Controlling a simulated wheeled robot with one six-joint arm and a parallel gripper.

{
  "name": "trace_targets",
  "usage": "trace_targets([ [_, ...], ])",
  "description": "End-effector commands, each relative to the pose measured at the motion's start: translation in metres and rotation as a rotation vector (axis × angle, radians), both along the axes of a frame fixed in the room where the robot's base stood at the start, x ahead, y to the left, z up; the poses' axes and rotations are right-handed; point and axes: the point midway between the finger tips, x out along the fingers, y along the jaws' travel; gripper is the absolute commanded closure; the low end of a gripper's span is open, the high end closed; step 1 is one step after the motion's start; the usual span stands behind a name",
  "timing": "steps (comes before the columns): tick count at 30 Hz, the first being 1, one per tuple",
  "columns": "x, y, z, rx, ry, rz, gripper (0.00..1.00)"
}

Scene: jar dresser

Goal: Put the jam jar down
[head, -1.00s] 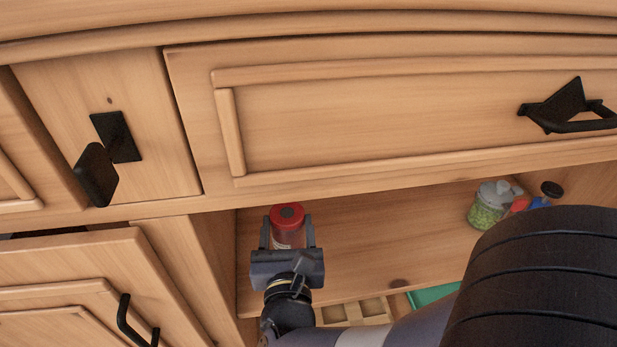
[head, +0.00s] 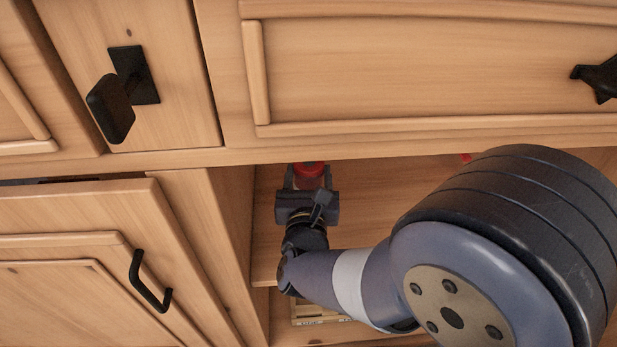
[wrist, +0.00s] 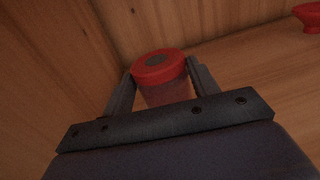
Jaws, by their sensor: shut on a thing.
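The jam jar has a red lid with a dark round spot on top (head: 309,170). My gripper (head: 308,185) is shut on it, inside the open shelf compartment near its left wall. In the wrist view the jam jar (wrist: 160,68) stands upright between the two fingers of my gripper (wrist: 162,82), its glass side showing reddish below the lid. The gripper body hides the jar's base, so I cannot tell whether it touches the shelf (head: 400,200).
A red object (wrist: 308,17) stands on the shelf to the right in the wrist view. A wooden divided tray (head: 312,308) lies below the shelf. The compartment's left wall (head: 232,215) is close to my gripper. A cabinet door (head: 90,260) with a black handle stands at left.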

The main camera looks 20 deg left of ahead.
Motion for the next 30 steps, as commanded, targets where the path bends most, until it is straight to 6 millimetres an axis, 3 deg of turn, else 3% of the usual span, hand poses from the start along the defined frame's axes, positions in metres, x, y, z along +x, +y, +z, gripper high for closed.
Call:
trace_targets([
  [6, 0.000, 0.000, -0.002, 0.001, -0.002, 0.000, 0.84],
  [7, 0.000, 0.000, -0.002, 0.000, 0.000, 0.000, 0.41],
  [14, 0.000, 0.000, -0.002, 0.000, 0.000, 0.000, 0.22],
  [24, -0.001, 0.000, 0.002, 0.000, -0.001, 0.001, 0.22],
  [30, -0.033, -0.011, 0.002, -0.001, 0.001, 0.007, 0.22],
])
